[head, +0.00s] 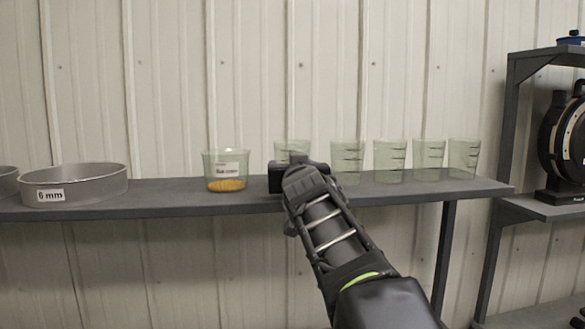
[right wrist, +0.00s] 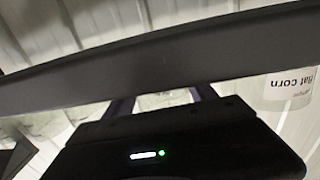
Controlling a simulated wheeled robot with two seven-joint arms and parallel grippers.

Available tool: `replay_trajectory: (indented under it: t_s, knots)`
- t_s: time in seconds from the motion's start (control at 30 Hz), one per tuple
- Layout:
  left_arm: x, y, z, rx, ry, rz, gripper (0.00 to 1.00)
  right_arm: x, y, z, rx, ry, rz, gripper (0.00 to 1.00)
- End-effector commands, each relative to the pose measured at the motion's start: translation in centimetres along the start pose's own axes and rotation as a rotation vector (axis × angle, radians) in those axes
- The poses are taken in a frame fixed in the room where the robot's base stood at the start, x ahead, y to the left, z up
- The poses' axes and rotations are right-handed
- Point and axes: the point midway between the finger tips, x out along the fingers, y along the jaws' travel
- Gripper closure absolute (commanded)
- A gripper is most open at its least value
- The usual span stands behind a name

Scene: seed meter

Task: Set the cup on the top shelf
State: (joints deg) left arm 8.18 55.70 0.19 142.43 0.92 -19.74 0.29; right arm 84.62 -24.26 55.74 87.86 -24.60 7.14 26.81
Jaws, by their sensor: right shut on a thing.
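My right gripper (head: 290,168) is at the front edge of the wall shelf (head: 150,196). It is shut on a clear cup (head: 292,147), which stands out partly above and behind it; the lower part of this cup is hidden. In the right wrist view, the clear cup (right wrist: 165,99) shows between the two fingers, beyond the shelf edge. A dark rack at the right has a top board (head: 530,56) and a lower board (head: 545,208). My left gripper is in neither view.
A labelled clear cup with yellow grain (head: 226,171) stands just left of my gripper. Several empty graduated cups (head: 389,160) stand in a row to the right. A metal 6 mm sieve (head: 95,187) sits at the left. A black round device (head: 566,145) stands on the rack's lower board.

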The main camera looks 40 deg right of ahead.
Motion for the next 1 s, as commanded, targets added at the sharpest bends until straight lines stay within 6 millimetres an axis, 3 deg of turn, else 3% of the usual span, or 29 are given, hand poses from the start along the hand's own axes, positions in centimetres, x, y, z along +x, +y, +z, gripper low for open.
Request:
replay_trajectory:
  t_s: [0.33,0.37,0.6,1.0]
  knots:
    - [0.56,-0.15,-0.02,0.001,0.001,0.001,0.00,0.02,0.03,0.44,0.000,0.000,0.000,0.74]
    - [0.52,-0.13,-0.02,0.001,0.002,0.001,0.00,0.02,0.03,0.40,0.000,0.000,0.000,0.34]
    - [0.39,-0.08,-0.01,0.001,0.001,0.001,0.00,0.02,0.03,0.27,0.000,0.000,0.000,0.14]
    - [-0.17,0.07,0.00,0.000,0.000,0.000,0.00,0.01,0.03,-0.25,0.000,0.000,0.000,0.13]
